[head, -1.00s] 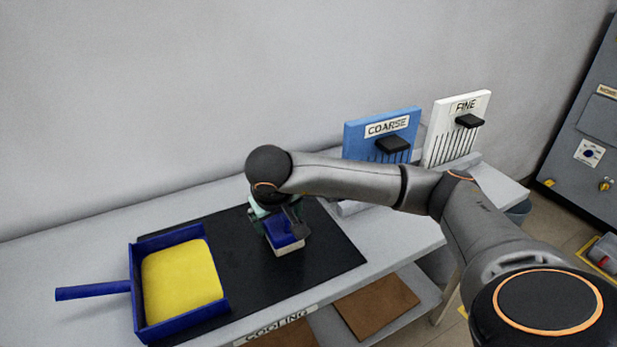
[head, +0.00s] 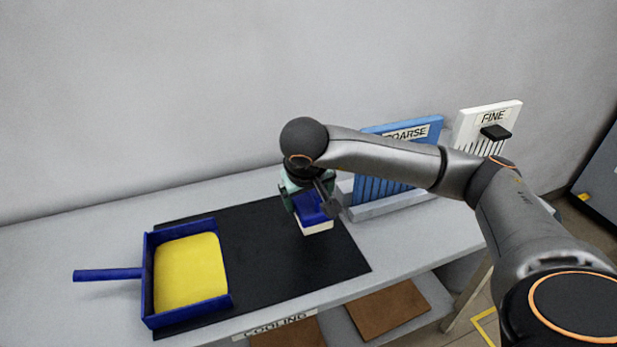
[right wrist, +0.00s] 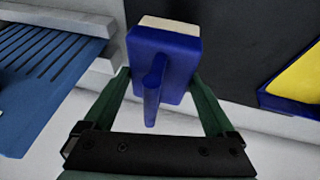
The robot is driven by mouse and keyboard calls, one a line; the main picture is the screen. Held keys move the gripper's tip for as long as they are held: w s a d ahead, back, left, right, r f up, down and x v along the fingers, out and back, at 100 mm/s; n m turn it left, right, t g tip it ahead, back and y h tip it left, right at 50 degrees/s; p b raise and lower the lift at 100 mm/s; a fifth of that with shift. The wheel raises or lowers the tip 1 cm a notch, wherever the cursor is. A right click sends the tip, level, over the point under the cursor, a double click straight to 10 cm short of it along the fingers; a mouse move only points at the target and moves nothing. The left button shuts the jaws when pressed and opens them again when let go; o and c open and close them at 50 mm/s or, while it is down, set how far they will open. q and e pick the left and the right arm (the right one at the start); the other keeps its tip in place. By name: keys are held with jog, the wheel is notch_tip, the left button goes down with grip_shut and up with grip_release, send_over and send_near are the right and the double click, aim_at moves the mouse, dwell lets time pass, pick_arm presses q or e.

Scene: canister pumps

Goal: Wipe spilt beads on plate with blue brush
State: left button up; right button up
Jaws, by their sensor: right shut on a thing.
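The blue brush (head: 314,207) has a cream bristle block and is held over the far right part of the black plate (head: 265,262). My right gripper (head: 308,196) is shut on the brush. The brush also shows in the right wrist view (right wrist: 172,50), with its handle between the two green fingers (right wrist: 160,80). I cannot tell whether the bristles touch the plate. No separate beads can be made out on the bare black surface. A blue pan (head: 150,270) with a yellow fill stands on the left part of the plate. My left gripper is not in view.
A blue slotted board marked COARSE (head: 375,190) and a white one marked FINE (head: 480,132) stand at the back right, partly behind my right arm. The middle of the plate is clear. A shelf with brown boards (head: 388,308) lies below the table's front edge.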

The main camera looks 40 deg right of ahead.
jog(key=shift+r+p, duration=0.85)
jog(key=shift+r, duration=0.7)
